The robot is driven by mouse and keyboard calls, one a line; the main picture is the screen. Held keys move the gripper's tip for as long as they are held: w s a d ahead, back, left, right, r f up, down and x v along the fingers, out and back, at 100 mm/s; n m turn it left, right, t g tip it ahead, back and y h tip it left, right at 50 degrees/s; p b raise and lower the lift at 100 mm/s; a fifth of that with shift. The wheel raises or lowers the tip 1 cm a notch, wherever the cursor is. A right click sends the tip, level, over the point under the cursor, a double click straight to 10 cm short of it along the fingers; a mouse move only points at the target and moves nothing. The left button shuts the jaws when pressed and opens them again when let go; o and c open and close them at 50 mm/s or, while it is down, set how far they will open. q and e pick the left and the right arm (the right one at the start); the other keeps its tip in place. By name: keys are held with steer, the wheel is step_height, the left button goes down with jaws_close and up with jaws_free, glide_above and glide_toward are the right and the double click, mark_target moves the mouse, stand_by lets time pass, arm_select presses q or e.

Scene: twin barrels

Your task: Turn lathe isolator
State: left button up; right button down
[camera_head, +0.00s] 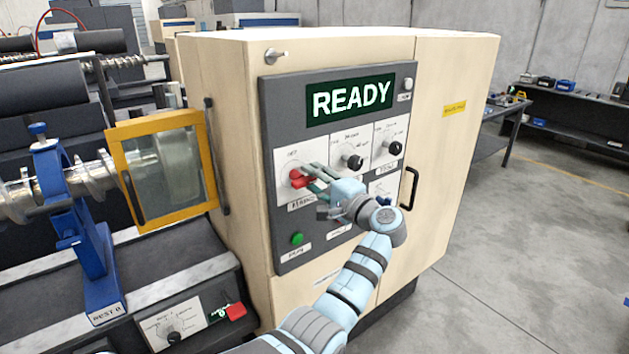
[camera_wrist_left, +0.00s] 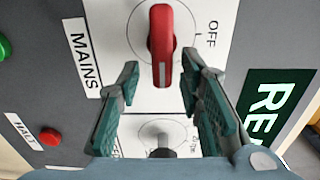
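The red MAINS isolator handle (camera_head: 298,179) is on the grey panel of the beige cabinet, below the READY display (camera_head: 350,98). In the left wrist view the red handle (camera_wrist_left: 161,45) stands lengthwise in the picture, a pale mark at its lower end, with OFF printed to its right. My left gripper (camera_head: 312,178) is in front of the panel at the handle. In the left wrist view its fingers (camera_wrist_left: 160,72) are apart, one on each side of the handle's lower end, with visible gaps. My right gripper is not in view.
Other knobs (camera_head: 352,161) sit right of the handle, with a green RUN button (camera_head: 297,239) below. A red HALT button (camera_wrist_left: 51,137) shows in the left wrist view. A yellow-framed guard (camera_head: 165,170) and lathe parts stand left. Open floor (camera_head: 530,220) lies right.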

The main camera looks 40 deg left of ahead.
arm_select(q)
steer(key=v, duration=1.1)
steer(key=shift+d, duration=0.3)
steer(key=shift+a+f, duration=0.1)
